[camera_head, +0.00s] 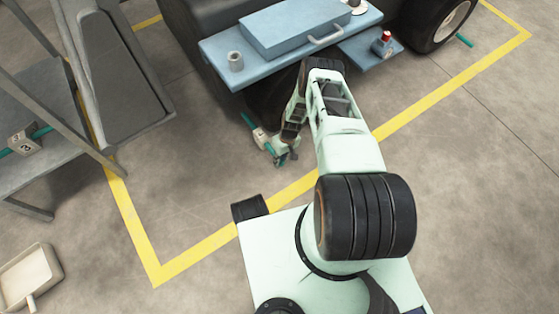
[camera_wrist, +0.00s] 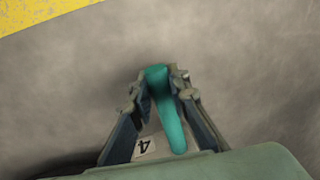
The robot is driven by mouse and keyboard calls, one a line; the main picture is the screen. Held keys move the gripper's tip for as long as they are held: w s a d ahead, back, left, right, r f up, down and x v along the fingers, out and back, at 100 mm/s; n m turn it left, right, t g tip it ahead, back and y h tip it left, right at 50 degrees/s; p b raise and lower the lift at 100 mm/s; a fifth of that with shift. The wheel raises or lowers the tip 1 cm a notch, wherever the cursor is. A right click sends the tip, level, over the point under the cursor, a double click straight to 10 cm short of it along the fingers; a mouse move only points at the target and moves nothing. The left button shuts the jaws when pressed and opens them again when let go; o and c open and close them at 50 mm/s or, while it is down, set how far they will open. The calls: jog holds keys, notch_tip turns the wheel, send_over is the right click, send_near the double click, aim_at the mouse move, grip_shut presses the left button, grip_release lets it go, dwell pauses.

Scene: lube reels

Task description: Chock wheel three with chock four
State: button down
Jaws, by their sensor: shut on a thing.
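Chock four shows in the wrist view as a teal bar (camera_wrist: 168,115) between my fingers, beside a pale tag marked 4 (camera_wrist: 143,147). My gripper (camera_wrist: 161,78) is shut on the teal bar; the rest of the chock is mostly hidden. In the head view my gripper (camera_head: 283,157) is low over the floor, just in front of the dark tyre under the blue tray. Teal parts of the chock (camera_head: 249,120) show to its left. Whether it touches the floor or tyre I cannot tell. No wheel number is readable.
A grey cart (camera_head: 45,180) at left holds another tagged chock (camera_head: 25,141).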

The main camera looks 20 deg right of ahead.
jog(key=shift+w+d, duration=0.2)
jog(key=shift+d, duration=0.3)
jog(key=c, duration=1.8)
grip_release()
jog(key=shift+o, duration=0.2)
notch_tip(320, 180, up, 12)
jog(key=d, duration=0.2)
jog(key=shift+w, duration=0.3)
jog(key=shift+d+f, duration=0.1)
